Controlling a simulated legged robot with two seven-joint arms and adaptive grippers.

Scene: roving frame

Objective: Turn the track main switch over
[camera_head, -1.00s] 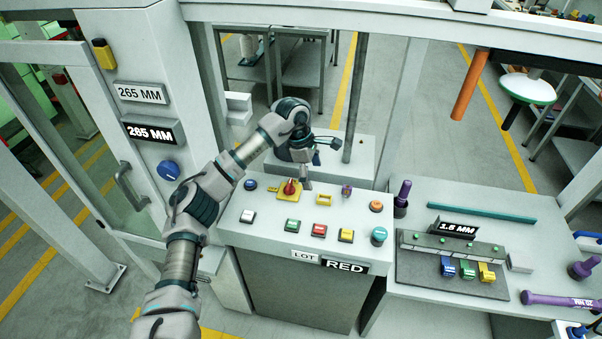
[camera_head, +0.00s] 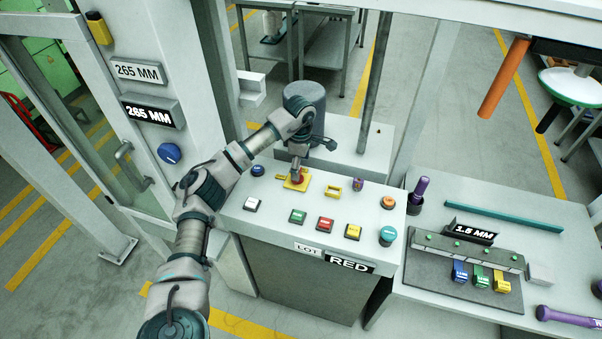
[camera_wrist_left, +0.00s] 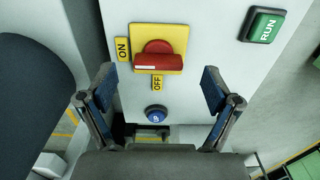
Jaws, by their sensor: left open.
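The main switch is a red rotary handle (camera_wrist_left: 158,61) on a yellow plate (camera_wrist_left: 173,37). In the wrist view its bar lies crosswise, with an ON label to the left and an OFF label below. In the head view the switch (camera_head: 297,179) sits at the back left of the sloped panel, partly hidden by my gripper. My left gripper (camera_wrist_left: 158,90) is open, its blue-padded fingers apart on either side of the handle's line, with nothing between them. In the head view the left gripper (camera_head: 298,161) is right over the switch; contact cannot be told.
The panel (camera_head: 272,222) also carries a blue button (camera_head: 258,170), a yellow frame (camera_head: 333,191) and several coloured buttons. A grey cylinder (camera_head: 306,94) and a pole (camera_head: 374,90) stand behind. A side table (camera_head: 440,303) holds a block rack and purple-handled tools.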

